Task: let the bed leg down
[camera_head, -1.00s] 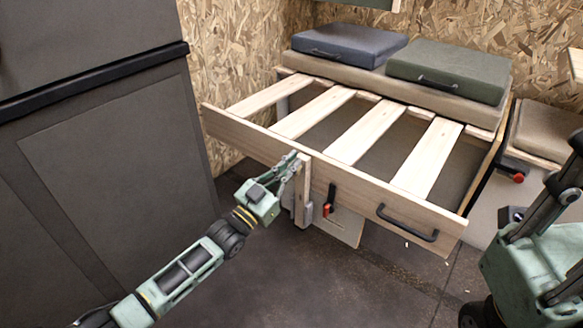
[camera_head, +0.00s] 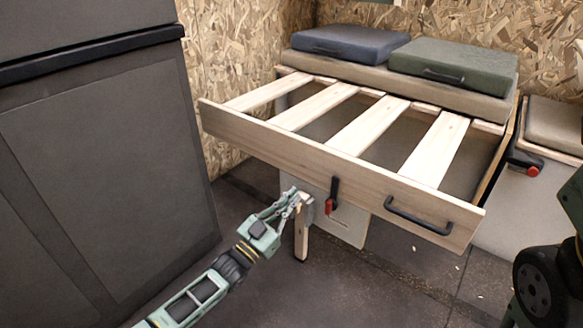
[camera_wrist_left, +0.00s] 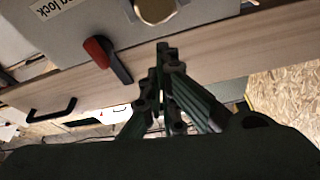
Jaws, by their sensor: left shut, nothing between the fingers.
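The bed leg (camera_head: 302,232) is a short wooden post with a dark foot. It hangs upright below the front board (camera_head: 260,142) of the slatted bed frame. I cannot tell whether its foot touches the floor. My left gripper (camera_head: 297,196) is shut and empty at the leg's upper end, just under the board; whether it touches the leg is unclear. Its closed fingers also show in the left wrist view (camera_wrist_left: 163,60). A red-tipped black latch (camera_head: 331,197) sits right of the leg; it also shows in the left wrist view (camera_wrist_left: 104,55). My right gripper is out of view.
A black pull handle (camera_head: 418,216) is on the board's right part. Blue (camera_head: 350,42) and green (camera_head: 452,66) cushions lie on the rear of the bed. A dark cabinet (camera_head: 105,165) stands left. The floor in front of the leg is clear.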

